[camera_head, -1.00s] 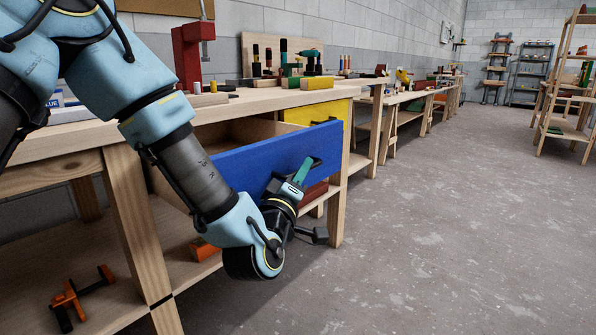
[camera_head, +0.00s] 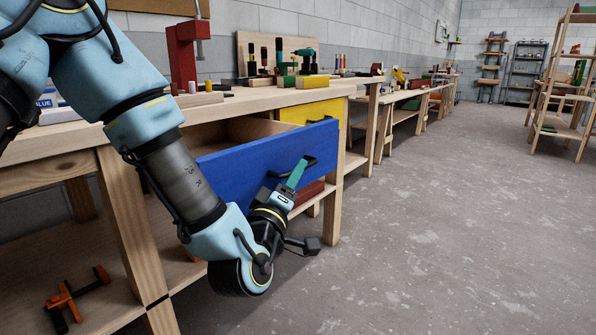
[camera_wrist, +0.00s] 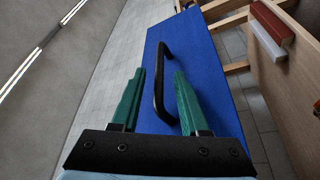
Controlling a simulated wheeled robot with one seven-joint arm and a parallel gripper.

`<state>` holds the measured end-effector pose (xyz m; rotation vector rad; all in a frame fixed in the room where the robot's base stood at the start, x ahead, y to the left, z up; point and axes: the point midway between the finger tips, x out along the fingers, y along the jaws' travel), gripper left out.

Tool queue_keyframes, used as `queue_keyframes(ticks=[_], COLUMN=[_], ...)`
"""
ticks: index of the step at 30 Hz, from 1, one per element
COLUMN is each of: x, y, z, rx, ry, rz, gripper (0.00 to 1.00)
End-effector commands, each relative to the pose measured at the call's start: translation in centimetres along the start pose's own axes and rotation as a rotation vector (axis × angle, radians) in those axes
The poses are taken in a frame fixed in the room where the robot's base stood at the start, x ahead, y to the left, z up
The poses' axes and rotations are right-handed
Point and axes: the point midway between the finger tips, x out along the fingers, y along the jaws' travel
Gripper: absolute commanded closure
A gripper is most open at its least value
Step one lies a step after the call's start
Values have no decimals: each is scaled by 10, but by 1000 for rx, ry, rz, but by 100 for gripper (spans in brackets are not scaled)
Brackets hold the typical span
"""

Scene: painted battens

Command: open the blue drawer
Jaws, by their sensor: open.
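The blue drawer (camera_head: 228,178) stands pulled out from the workbench, with its open wooden inside visible behind the front. Its black bar handle (camera_head: 309,161) is on the front face and also shows in the wrist view (camera_wrist: 160,82). My gripper (camera_head: 297,172) is at the handle, in front of the drawer. In the wrist view my gripper (camera_wrist: 160,100) is open, with one green finger on each side of the handle and visible gaps between. I cannot tell whether either finger touches it.
A yellow drawer (camera_head: 311,112) sits beyond the blue one. The wooden workbench (camera_head: 262,98) carries a red clamp (camera_head: 184,52) and several tools. An orange clamp (camera_head: 68,300) lies on the lower shelf. The concrete floor (camera_head: 450,230) at right is clear.

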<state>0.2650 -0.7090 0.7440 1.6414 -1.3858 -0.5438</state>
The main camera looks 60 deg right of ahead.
Motion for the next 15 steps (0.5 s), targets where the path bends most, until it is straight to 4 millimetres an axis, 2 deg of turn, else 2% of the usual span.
queue_keyframes(ticks=[3,9,15], x=[-26,-62,-79], y=[-1,-1,-1], z=[1,1,0], rx=[0,0,0], ry=[-3,-3,-1], rz=[-2,-3,-1], gripper=[55,55,55])
